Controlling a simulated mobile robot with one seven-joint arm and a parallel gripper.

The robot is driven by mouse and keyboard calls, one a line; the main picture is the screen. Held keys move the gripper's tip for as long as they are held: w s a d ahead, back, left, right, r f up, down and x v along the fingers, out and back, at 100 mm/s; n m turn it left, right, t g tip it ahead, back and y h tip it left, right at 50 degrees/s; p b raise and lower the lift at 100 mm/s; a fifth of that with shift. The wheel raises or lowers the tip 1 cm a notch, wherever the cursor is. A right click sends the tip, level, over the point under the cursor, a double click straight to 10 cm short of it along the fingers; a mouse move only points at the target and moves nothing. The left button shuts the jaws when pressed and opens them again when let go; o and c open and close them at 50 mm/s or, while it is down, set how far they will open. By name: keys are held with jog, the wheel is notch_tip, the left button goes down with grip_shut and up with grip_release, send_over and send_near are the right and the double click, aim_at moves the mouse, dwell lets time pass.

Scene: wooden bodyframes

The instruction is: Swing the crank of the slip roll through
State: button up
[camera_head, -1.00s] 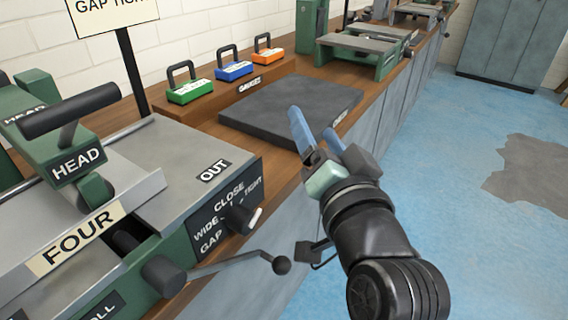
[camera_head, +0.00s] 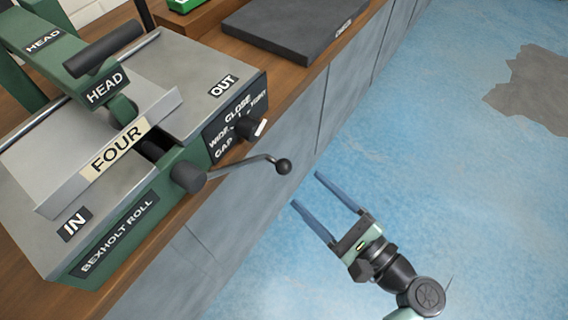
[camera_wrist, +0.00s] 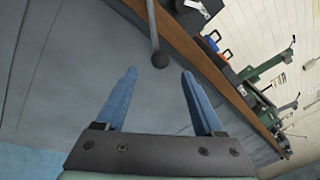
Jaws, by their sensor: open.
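The slip roll (camera_head: 150,190) is a green and grey machine on the bench, labelled "BEXHOLT ROLL", "IN", "OUT" and "FOUR". Its crank (camera_head: 240,163) is a thin bent rod from a dark hub, ending in a black ball knob (camera_head: 283,166) that juts past the bench edge. My gripper (camera_head: 306,190) is open and empty, to the lower right of the knob and apart from it. In the wrist view the crank knob (camera_wrist: 160,60) shows ahead, between and beyond the two blue fingers (camera_wrist: 157,78).
A gap dial (camera_head: 247,128) with a white pointer sits on the machine's end, above the crank. A dark slab (camera_head: 290,30) lies on the wooden bench behind. Grey cabinet fronts (camera_head: 285,135) drop below the bench edge. The blue floor (camera_head: 430,150) is open to the right.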

aim_at(284, 167)
jog(key=b+x, duration=0.1)
jog(key=x, duration=0.7)
jog(key=shift+w+a, duration=0.1)
jog(key=shift+w, duration=0.05)
grip_shut()
dwell(1.1)
